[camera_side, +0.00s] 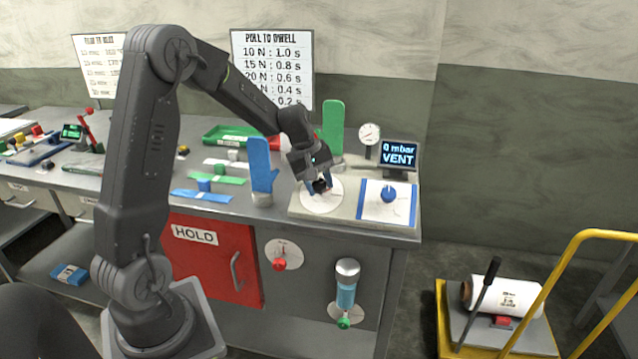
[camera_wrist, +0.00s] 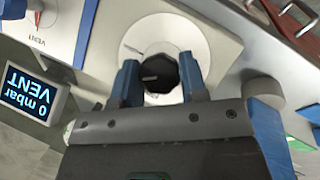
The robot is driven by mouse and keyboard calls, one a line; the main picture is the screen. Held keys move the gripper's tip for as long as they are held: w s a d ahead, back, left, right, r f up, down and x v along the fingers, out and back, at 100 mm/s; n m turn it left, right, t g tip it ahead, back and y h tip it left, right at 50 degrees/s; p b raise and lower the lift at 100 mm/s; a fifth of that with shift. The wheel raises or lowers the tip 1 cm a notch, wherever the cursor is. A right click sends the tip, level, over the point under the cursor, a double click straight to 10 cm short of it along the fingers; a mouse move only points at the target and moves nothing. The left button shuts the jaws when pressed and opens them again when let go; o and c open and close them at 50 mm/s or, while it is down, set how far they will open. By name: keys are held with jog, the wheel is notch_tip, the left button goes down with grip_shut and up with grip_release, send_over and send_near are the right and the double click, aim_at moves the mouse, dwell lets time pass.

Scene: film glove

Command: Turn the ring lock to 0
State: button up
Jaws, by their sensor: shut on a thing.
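A black faceted knob (camera_wrist: 161,74), apparently the ring lock, sits on a round white dial plate (camera_wrist: 190,35) in the wrist view. The knob has a small pale mark near its middle. A short dark mark shows on the plate at the knob's upper left; no digits are readable. My gripper (camera_wrist: 160,82) has its two blue fingers on either side of the knob and is shut on it.
A blue knob (camera_side: 389,194) on a white panel stands at the right, below a display (camera_side: 399,153) reading 0 mbar VENT. A blue glove form (camera_side: 262,168) and a green glove form (camera_side: 333,125) stand upright close to my gripper. A gauge (camera_side: 369,134) stands behind.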

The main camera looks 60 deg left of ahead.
jog(key=n+t, duration=0.1)
jog(key=n, duration=0.1)
jog(key=n+t, duration=0.1)
jog(key=n, duration=0.2)
jog(key=shift+s+t, duration=0.15)
jog(key=shift+t, duration=0.25)
jog(key=shift+f+n+t+y, duration=0.15)
jog(key=shift+n+t, duration=0.45)
jog(key=shift+n, duration=0.65)
jog(key=shift+r+n+t+y, duration=0.1)
jog(key=shift+n+t+y, duration=0.15)
jog(key=shift+n+t, duration=0.7)
jog(key=shift+n+g, duration=0.25)
jog(key=shift+n, duration=0.35)
jog(key=o, duration=0.9)
jog(key=shift+s, duration=0.1)
jog(key=v, duration=1.3)
jog(key=shift+s+d+r, duration=0.15)
jog(key=shift+s+r, duration=0.05)
jog(key=shift+r, duration=0.15)
